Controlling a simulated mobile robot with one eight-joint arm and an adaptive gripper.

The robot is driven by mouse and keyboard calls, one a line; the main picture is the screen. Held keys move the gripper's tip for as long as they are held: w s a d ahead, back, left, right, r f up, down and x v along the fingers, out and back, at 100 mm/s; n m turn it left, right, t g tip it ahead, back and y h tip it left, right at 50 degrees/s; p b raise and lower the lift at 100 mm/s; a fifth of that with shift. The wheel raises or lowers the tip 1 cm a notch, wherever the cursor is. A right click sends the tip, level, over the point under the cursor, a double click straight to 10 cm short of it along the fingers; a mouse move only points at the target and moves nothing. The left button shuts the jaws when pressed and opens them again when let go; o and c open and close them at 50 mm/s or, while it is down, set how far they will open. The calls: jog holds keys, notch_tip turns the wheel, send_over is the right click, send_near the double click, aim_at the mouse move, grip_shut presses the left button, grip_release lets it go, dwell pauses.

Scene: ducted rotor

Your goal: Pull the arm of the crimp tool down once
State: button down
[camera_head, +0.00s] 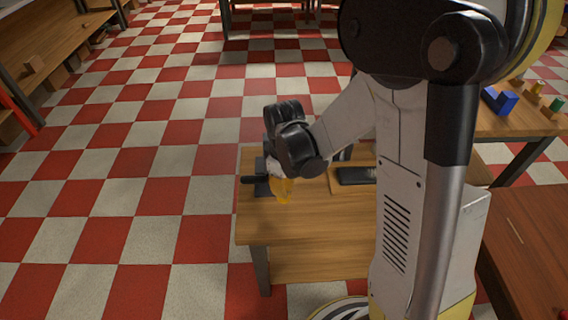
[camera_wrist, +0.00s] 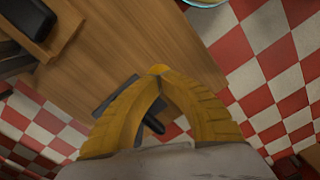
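The crimp tool (camera_head: 262,166) is a dark device at the far left edge of the small wooden table, partly hidden by my gripper. Its black arm (camera_head: 252,180) sticks out to the left past the table edge. In the wrist view the tool's dark base (camera_wrist: 108,101) shows beside the left finger, and the black end of the arm (camera_wrist: 154,124) shows through the gap between the fingers. My gripper (camera_head: 283,198) has yellow fingers and points down over the table by the tool. In the wrist view its fingertips (camera_wrist: 158,70) meet, with nothing visible held between them. Contact with the arm cannot be told.
The wooden table (camera_head: 300,228) is bare in its front part. A dark tray (camera_head: 355,175) on a wooden board lies right of the tool. A side table at right holds a blue block (camera_head: 499,100) and several small blocks. Checkered floor lies open at left.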

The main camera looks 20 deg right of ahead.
notch_tip(320, 180, up, 13)
jog(key=w+p, duration=0.2)
jog(key=p, duration=0.7)
jog(key=shift+w+d, duration=0.2)
jog(key=shift+d, duration=0.2)
jog(key=shift+p, duration=0.3)
notch_tip(320, 180, up, 6)
jog(key=p, duration=0.4)
dwell(0.5)
jog(key=s+r+m+t+b, duration=0.3)
jog(key=s+r+m+t, duration=0.4)
jog(key=s+r, duration=0.3)
jog(key=s+m, duration=0.1)
jog(key=s, duration=0.1)
jog(key=shift+s, duration=0.3)
